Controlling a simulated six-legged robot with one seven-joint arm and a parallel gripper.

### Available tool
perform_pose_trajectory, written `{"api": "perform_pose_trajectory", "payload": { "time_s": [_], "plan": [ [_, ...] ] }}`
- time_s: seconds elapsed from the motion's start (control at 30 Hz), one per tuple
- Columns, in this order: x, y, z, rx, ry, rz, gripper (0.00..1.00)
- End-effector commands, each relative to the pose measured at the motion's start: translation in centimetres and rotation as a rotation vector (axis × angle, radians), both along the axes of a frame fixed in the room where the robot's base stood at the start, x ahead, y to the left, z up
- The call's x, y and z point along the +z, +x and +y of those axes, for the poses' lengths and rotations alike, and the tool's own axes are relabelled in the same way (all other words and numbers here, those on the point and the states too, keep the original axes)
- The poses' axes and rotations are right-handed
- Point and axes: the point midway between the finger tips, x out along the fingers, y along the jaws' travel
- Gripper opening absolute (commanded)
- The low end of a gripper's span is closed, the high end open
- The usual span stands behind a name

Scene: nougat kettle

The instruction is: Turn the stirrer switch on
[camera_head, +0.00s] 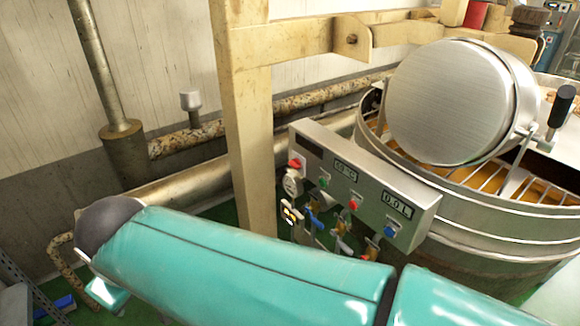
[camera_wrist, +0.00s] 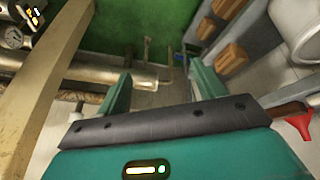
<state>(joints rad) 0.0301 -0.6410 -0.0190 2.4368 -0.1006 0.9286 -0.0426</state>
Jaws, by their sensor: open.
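A grey control panel (camera_head: 372,184) is fixed on the front of the big metal kettle (camera_head: 460,225) in the head view. It carries a red knob (camera_head: 296,163), a green button (camera_head: 322,182), another red button (camera_head: 353,204) and a blue button (camera_head: 389,231), with small displays. I cannot tell which of these is the stirrer switch. My gripper (camera_wrist: 160,82) is open and empty in the wrist view, over floor and pipes. The panel face does not show there. In the head view my teal arm crosses below the panel; my fingers are not clearly visible.
A cream post (camera_head: 255,140) stands just left of the panel. Pressure gauges and valves (camera_head: 315,222) hang under the panel. Pipes (camera_head: 185,187) run along the wall. In the wrist view, the post (camera_wrist: 45,85) is at left and a red object (camera_wrist: 297,122) at right.

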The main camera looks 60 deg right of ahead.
Motion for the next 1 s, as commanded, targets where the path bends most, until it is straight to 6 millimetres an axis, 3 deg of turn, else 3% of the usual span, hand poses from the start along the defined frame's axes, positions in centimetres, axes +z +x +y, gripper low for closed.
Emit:
{"api": "perform_pose_trajectory", "payload": {
  "time_s": [0.17, 0.37, 0.7, 1.0],
  "plan": [
    [-0.3, 1.5, -2.3, 0.007, -0.067, 0.06, 0.69],
    [-1.0, 3.9, -6.7, 0.024, -0.186, 0.175, 0.69],
    [-3.1, 7.7, -16.7, 0.077, -0.414, 0.441, 0.69],
    [-5.8, 9.8, -26.0, 0.144, -0.589, 0.711, 0.69]
  ]
}}
